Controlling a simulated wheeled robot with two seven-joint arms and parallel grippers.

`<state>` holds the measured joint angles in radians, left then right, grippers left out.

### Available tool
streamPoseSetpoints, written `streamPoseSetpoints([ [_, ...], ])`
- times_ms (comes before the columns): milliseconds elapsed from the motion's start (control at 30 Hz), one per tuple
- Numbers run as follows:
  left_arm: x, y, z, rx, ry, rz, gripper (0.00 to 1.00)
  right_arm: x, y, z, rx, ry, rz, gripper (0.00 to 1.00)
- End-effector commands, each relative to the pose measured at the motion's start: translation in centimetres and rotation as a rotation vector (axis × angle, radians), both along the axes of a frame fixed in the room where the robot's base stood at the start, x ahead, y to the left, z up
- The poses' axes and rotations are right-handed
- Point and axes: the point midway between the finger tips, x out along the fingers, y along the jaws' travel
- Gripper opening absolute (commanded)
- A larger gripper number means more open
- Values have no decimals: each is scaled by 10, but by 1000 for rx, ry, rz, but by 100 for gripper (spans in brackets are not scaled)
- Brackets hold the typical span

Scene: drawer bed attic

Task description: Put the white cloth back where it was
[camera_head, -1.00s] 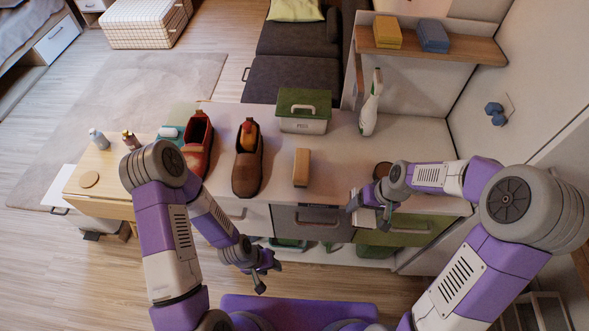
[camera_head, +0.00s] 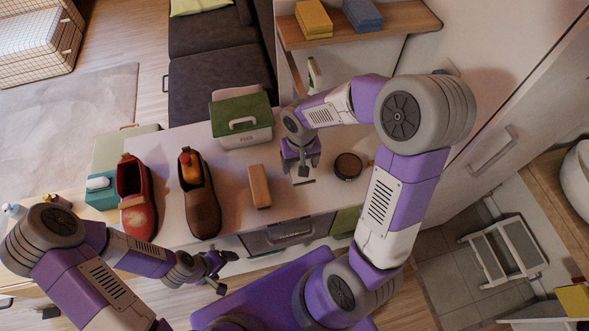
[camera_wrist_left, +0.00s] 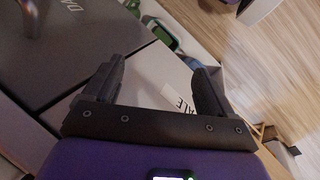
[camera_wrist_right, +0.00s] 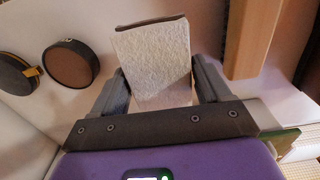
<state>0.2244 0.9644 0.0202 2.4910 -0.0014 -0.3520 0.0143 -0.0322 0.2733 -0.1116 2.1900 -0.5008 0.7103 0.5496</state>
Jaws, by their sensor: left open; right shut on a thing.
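The white cloth (camera_wrist_right: 152,60) is a pale, textured folded piece with a dark far edge, between the fingers of my right gripper (camera_wrist_right: 159,72). In the head view only a small part of the cloth (camera_head: 303,176) shows below the right gripper (camera_head: 300,163), over the counter between the wooden block and the round tin. I cannot tell whether the cloth touches the counter (camera_head: 235,165). My left gripper (camera_head: 224,272) is open and empty in front of the drawers; its spread fingers also show in the left wrist view (camera_wrist_left: 160,68).
On the counter stand a red shoe (camera_head: 137,200), a brown shoe (camera_head: 200,205), a green-lidded box (camera_head: 241,122), a wooden block (camera_head: 260,187) and a round dark tin (camera_head: 348,165). A spray bottle (camera_head: 313,75) is partly hidden behind my right arm. A step stool (camera_head: 505,250) stands right.

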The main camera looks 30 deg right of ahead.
Motion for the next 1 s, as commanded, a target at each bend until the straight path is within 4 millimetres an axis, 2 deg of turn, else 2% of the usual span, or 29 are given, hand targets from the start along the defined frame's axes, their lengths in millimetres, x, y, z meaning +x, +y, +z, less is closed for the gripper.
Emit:
streamPoseSetpoints([
  [33, 0, 0, -5, 0, 1, 1, 85, -1, 0, -14, -1, 6, 1, 52],
  [100, 0, 0, -7, 0, 1, 1, 85, -1, 0, -26, 1, 5, 0, 52],
  [367, 0, 0, -11, 0, 0, 1, 85, 0, 0, -47, 1, 2, 1, 52],
  [533, 0, 0, -17, 0, 0, 1, 85, -1, 0, -72, 2, 4, 1, 52],
  [933, 0, 0, -21, 0, 0, 1, 85, 0, 0, -78, 2, -1, 1, 52],
  [967, 0, 0, -21, 0, 0, 1, 85, 0, 0, -78, 2, -1, 1, 78],
  [1000, 0, 0, -20, 0, 0, 1, 85, 0, 0, -77, 2, -1, 1, 84],
])
